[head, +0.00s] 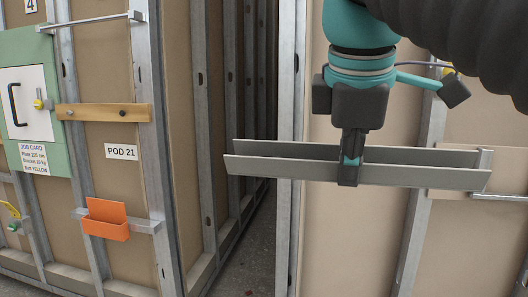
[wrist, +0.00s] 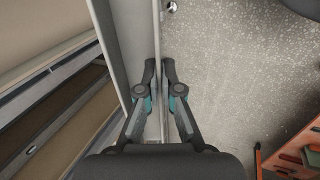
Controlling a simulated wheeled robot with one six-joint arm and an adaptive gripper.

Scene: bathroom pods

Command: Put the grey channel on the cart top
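The grey channel (head: 265,168) is a long grey profile with two upright walls, held roughly level in the air in the head view. My gripper (head: 348,172) is shut on it near its middle, coming from above. In the wrist view the fingers of my gripper (wrist: 159,90) pinch one thin wall of the channel, and its grey face (wrist: 122,45) lies to their left. The cart top cannot be made out for certain in either view.
Framed pod walls stand behind and at left, with a POD 21 label (head: 121,152), an orange holder (head: 106,220), a wooden strip (head: 103,112) and a job card (head: 34,158). A metal rail (head: 495,196) is near the channel's right end. Speckled floor (wrist: 225,80) shows below, with an orange-brown object (wrist: 290,150) at lower right.

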